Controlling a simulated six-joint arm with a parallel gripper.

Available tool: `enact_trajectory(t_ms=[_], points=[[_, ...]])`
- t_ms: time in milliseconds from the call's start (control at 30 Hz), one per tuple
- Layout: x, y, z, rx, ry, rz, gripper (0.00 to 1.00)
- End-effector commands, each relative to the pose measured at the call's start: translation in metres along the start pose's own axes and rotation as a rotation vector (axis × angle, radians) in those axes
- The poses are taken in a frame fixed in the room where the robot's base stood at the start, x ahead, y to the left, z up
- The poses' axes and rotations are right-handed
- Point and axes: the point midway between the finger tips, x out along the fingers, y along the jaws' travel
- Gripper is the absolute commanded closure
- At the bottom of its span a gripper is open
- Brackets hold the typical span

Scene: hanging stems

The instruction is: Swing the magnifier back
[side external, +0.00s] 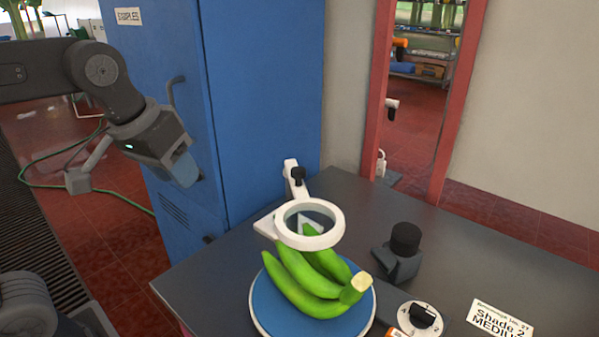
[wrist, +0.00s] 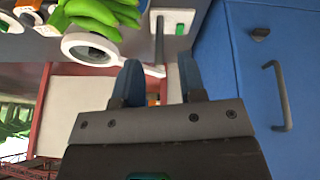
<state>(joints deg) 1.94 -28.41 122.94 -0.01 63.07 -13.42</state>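The magnifier (side external: 310,224) is a white ring on a white jointed arm. In the side external view its ring is over the far part of a bunch of green bananas (side external: 305,280) on a round blue-topped plate. The magnifier also shows in the wrist view (wrist: 90,49), with the bananas (wrist: 103,15) beside it. My gripper (side external: 190,172) is in the air left of the table, in front of the blue cabinet, well apart from the magnifier. In the wrist view my gripper (wrist: 158,78) has its two blue fingers apart, with nothing held between them.
A blue cabinet (side external: 262,100) with a handle stands behind and left of the dark table (side external: 215,290). A black knobbed object (side external: 402,250), a white dial (side external: 421,317) and a label card (side external: 499,322) are on the table's right. A red-framed opening (side external: 425,100) is behind.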

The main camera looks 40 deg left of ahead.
Motion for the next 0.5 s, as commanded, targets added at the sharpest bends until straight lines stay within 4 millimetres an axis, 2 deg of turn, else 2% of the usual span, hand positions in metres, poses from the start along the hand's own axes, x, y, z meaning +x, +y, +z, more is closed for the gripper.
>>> enact_trajectory(t_ms=[33, 200, 367, 500], points=[[-0.006, 0.008, -0.021, -0.048, -0.029, -0.004, 0.58], [-0.022, 0.033, -0.078, -0.223, -0.115, -0.03, 0.43], [-0.026, 0.057, -0.126, -0.386, -0.19, -0.072, 0.43], [-0.02, 0.078, -0.159, -0.526, -0.248, -0.123, 0.43]])
